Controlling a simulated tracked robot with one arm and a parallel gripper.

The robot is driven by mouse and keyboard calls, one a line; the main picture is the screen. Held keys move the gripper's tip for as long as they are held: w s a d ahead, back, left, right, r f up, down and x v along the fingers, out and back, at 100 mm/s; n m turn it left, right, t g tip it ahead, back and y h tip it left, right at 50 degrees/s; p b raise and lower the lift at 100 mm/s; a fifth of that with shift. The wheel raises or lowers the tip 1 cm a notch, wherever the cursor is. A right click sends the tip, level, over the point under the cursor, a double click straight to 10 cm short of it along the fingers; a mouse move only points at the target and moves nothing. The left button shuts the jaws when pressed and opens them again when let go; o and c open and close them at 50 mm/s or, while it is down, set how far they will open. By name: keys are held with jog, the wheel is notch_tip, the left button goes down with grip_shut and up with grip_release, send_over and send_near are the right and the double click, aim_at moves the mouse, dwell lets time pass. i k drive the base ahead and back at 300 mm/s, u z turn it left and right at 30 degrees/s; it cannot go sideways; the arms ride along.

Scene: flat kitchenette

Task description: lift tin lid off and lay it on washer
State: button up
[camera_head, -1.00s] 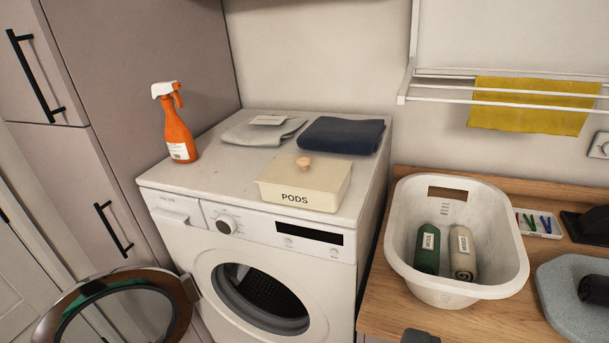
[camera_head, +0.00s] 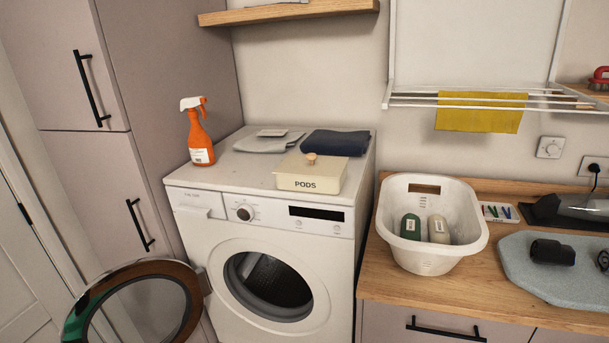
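The cream tin (camera_head: 311,183) marked PODS stands on the front right part of the white washer's top (camera_head: 237,176). Its lid (camera_head: 318,166), with a round wooden knob (camera_head: 311,158), sits on the tin. The washer's round door (camera_head: 190,287) hangs wide open to the left, and the drum opening shows dark. My gripper is not in view.
An orange spray bottle (camera_head: 200,133) stands at the washer top's left. A grey cloth (camera_head: 262,146) with a small card and a folded navy cloth (camera_head: 335,143) lie at the back. The washer top's front left is bare. A white basket (camera_head: 472,226) stands on the counter to the right.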

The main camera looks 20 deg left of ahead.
aim_at(310, 165)
jog(key=u, duration=0.15)
jog(key=i, duration=1.4)
jog(key=z, duration=0.6)
